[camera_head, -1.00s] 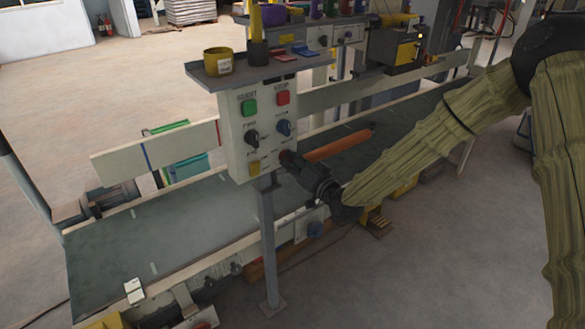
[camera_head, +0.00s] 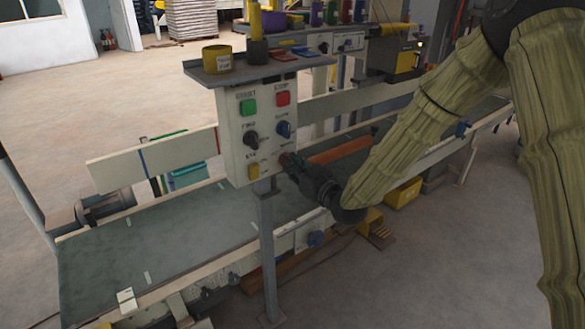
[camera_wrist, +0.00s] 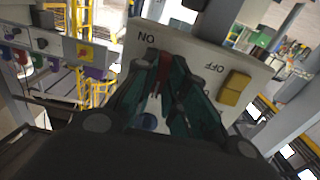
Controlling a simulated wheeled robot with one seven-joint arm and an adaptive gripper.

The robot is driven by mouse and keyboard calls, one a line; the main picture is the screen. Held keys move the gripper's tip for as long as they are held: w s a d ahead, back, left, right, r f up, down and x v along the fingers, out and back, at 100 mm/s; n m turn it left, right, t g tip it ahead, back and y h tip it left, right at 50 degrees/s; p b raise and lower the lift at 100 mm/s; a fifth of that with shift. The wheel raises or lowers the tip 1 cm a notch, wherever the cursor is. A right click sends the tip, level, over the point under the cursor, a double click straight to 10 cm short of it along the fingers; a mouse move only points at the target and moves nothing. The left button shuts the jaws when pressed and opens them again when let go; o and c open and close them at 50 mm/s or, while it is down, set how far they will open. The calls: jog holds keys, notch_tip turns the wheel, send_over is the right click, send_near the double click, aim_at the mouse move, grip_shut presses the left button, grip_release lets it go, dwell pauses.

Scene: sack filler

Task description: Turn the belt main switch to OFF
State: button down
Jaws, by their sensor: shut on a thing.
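The belt control panel (camera_head: 243,130) is a pale box on a grey post, with its front facing me. In the wrist view its face shows upside down, with an ON label (camera_wrist: 146,37) and an OFF label (camera_wrist: 214,67). A red switch handle (camera_wrist: 164,68) stands between my fingertips, near the ON label. My gripper (camera_head: 288,162) is at the panel's lower right corner. In the wrist view its fingers (camera_wrist: 168,78) are shut on the red handle from both sides. The fingers hide part of the handle, so I cannot tell its exact angle.
A green button (camera_head: 248,107), a red button (camera_head: 283,98), a black knob (camera_head: 250,138), a blue knob (camera_head: 284,129) and a yellow button (camera_head: 253,172) share the panel. A shelf (camera_head: 225,75) with cups juts out above it. The conveyor belt (camera_head: 150,255) runs behind the post.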

jog(key=shift+f, duration=0.1)
dwell(0.3)
jog(key=c, duration=1.5)
grip_release()
jog(key=shift+o, duration=0.2)
jog(key=v, duration=1.2)
